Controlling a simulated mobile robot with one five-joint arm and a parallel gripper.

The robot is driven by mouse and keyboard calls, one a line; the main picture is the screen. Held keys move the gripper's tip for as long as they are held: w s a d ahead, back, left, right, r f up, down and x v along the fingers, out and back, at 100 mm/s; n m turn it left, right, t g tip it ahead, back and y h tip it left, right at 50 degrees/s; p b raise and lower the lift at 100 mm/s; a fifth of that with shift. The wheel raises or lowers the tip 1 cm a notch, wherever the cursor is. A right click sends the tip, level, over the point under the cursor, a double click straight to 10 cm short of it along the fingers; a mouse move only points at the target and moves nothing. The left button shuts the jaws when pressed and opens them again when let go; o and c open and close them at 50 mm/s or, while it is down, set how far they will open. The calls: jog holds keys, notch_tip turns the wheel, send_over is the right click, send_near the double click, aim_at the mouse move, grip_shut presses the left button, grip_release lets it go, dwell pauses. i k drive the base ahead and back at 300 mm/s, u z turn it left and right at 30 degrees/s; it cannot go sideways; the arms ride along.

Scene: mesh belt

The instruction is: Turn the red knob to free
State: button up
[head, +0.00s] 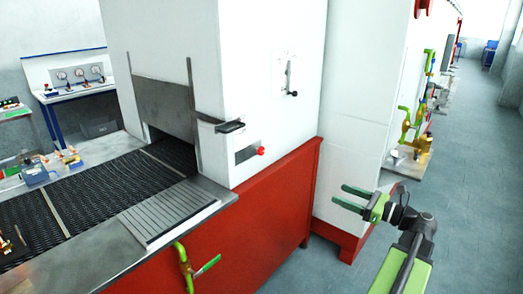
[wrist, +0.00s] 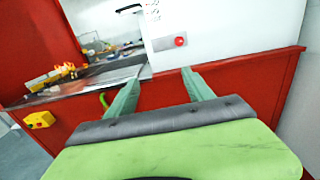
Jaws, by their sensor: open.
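Which position the knob is set to cannot be read. My gripper (head: 341,196) is open and empty, right of the machine's red base and apart from the knob. In the wrist view its two green fingers (wrist: 161,84) point toward the red base panel, below the knob.
A black handle (head: 230,126) juts out left of the knob, and a lever (head: 290,78) sits above it. The mesh belt (head: 90,193) runs into the housing. A green-handled valve (head: 205,268) protrudes from the red base (head: 262,222). The floor at right (head: 480,170) is clear.

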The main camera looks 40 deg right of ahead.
aim_at(260, 150)
jog(key=i, duration=0.85)
jog(key=u, duration=0.05)
